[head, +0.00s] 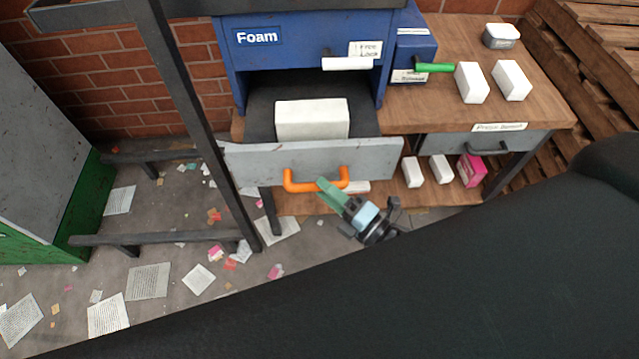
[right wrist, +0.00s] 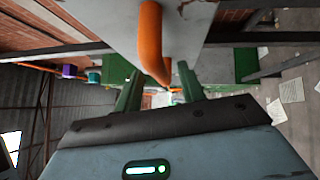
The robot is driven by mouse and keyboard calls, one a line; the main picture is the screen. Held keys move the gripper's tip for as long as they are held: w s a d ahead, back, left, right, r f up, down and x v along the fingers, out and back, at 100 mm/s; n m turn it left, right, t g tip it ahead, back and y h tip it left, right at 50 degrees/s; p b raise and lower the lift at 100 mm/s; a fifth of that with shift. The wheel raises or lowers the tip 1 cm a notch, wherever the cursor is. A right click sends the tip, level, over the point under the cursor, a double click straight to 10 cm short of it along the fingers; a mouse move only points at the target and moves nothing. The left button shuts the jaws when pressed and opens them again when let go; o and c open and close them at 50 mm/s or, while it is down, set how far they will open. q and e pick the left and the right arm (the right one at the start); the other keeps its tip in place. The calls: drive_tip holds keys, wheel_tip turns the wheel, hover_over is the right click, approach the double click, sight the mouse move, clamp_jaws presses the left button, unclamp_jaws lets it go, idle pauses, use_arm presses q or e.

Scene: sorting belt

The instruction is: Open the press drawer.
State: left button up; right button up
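The blue press, labelled "Foam" (head: 290,38), stands in the upper middle of the head view. Its grey drawer (head: 375,152) is pulled out, with a white block (head: 312,120) inside. An orange U-shaped handle (head: 300,187) is on the drawer front; it also shows in the right wrist view (right wrist: 152,45). My right gripper (head: 330,188) is at the handle's right part. In the right wrist view its two green fingers (right wrist: 160,85) stand apart, with the handle between them and a gap beside the right finger. Contact is unclear. My left gripper is out of view.
A second drawer (head: 520,143) is shut below. A dark metal frame (head: 190,110) stands left. My black arm covers the lower right.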

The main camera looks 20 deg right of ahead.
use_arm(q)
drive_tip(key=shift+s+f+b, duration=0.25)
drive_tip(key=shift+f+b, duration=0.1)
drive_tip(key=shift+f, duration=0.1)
use_arm(e)
drive_tip(key=v, duration=0.5)
drive_tip(key=shift+s+d, duration=0.1)
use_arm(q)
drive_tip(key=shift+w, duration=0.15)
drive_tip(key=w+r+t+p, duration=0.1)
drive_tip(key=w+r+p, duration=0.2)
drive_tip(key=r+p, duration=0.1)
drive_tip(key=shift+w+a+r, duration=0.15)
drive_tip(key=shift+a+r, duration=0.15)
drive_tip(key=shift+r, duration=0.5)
use_arm(e)
drive_tip(key=s+d+f+m+g+h, duration=0.1)
drive_tip(key=s+f+m+g+h, duration=0.2)
drive_tip(key=s+m, duration=0.7)
drive_tip(key=s+d+f+m+g+h, duration=0.1)
drive_tip(key=s+f+m+g+h, duration=0.3)
drive_tip(key=s+f+m, duration=0.4)
drive_tip(key=s+m+g, duration=0.1)
drive_tip(key=s+m, duration=0.1)
drive_tip(key=m, duration=0.3)
drive_tip(key=shift+s+d+f+h, duration=0.25)
drive_tip(key=shift+d+f+h, duration=0.05)
drive_tip(key=shift+d+f, duration=0.1)
